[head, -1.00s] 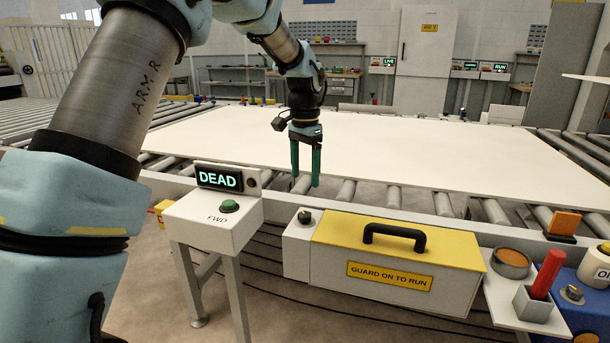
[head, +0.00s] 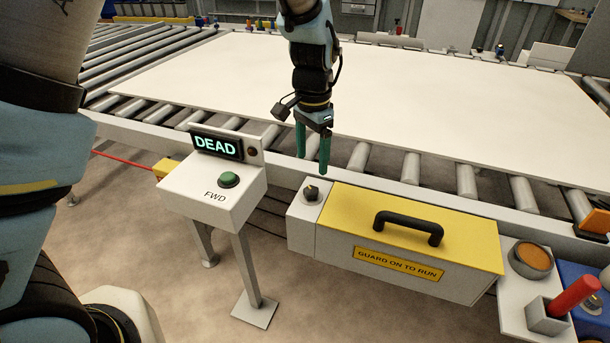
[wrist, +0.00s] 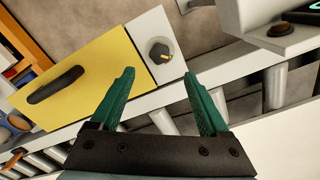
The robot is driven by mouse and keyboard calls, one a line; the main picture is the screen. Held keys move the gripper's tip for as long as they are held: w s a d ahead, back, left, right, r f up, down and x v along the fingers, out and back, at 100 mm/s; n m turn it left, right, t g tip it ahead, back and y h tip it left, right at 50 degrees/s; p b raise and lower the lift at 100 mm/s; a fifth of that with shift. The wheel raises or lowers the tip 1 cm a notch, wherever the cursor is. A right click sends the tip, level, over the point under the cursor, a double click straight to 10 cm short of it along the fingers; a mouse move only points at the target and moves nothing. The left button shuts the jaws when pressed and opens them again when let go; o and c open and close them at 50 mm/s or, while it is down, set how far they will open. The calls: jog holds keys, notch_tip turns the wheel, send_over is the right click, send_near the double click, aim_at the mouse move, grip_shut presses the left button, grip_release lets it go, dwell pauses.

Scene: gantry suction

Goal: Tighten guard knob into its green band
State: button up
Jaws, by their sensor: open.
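The guard knob (head: 311,192) is a small dark knob on the white block at the left end of the yellow-topped guard box (head: 345,207). In the wrist view the knob (wrist: 161,52) shows a yellow pointer mark on a pale round base; I cannot make out a green band. My gripper (head: 312,160) has green fingers and hangs above and just behind the knob, apart from it. In the wrist view my gripper (wrist: 160,75) is open and empty, with the knob beyond the gap between the fingertips.
A control box with a green button (head: 229,180) and a lit DEAD display (head: 217,147) stands left of the guard. A black handle (head: 408,228) rises from the guard lid. A red-handled item (head: 576,294) stands at right. A large white sheet (head: 420,105) lies on the rollers behind.

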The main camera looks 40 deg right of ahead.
aim_at(311, 189)
notch_tip(311, 189, down, 9)
jog(key=shift+r+p, duration=0.1)
jog(key=shift+p, duration=0.8)
grip_shut()
